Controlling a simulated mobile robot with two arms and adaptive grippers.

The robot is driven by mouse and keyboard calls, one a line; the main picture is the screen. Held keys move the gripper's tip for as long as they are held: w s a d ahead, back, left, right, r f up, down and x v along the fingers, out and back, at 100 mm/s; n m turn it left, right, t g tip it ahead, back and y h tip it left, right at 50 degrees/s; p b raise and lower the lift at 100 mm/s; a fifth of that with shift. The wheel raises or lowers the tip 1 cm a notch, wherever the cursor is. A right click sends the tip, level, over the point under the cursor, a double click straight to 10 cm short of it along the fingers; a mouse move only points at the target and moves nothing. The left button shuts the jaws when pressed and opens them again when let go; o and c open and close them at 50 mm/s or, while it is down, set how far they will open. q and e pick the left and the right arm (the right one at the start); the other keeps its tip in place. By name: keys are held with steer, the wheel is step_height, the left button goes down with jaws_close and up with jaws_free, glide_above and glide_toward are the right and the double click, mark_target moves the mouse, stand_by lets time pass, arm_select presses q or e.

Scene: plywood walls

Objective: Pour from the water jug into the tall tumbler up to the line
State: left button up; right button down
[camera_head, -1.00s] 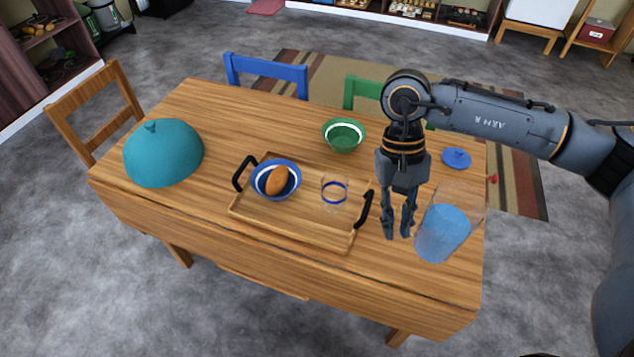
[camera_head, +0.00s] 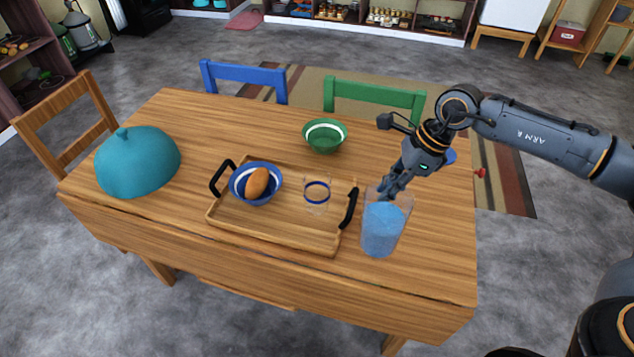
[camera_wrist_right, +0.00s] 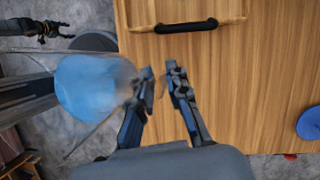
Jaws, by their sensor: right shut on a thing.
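The clear water jug (camera_head: 381,228) holds blue water and looks upright, just right of the tray. My right gripper (camera_head: 388,190) is at its upper part and is shut on it. The wrist view shows the jug (camera_wrist_right: 88,85) beside the fingers (camera_wrist_right: 164,82); the exact grip point is unclear. I cannot tell whether its base touches the table. The tall tumbler (camera_head: 317,197) is clear with a blue line around it. It stands on the tray and I see no water in it. A dark gripper, seemingly my left (camera_wrist_right: 45,28), shows small in the wrist view.
The wooden tray (camera_head: 270,232) with black handles also holds a blue bowl (camera_head: 240,190) with an orange-brown item. A green bowl (camera_head: 325,136) stands behind. A teal dome (camera_head: 137,163) is at left. A blue lid (camera_wrist_right: 311,124) lies at right. The front table strip is clear.

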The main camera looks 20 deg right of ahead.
steer(key=w+d+f+m+t+h+b, duration=0.2)
steer(key=w+d+m+t+h+b, duration=0.1)
steer(key=d+m, duration=0.8)
steer(key=w+m+h+b, duration=0.1)
steer(key=w+m, duration=0.1)
steer(key=m, duration=0.2)
steer(key=shift+d+h, duration=0.2)
steer(key=shift+h, duration=0.1)
steer(key=shift+a+r, duration=0.1)
steer(key=a+r+h+p, duration=0.1)
steer(key=h+p, duration=0.1)
steer(key=p, duration=0.1)
steer(key=w+a+r+n+g+h+p, duration=0.1)
steer(key=a+h+p, duration=0.1)
steer(key=p, duration=0.1)
steer(key=a+r+h+p, duration=0.1)
steer(key=h+p, duration=0.1)
steer(key=p, duration=0.2)
steer(key=shift+w+a+r+h, duration=0.15)
steer(key=shift+w+a+h, duration=0.05)
steer(key=shift+a+h, duration=0.2)
steer(key=shift+g, duration=0.3)
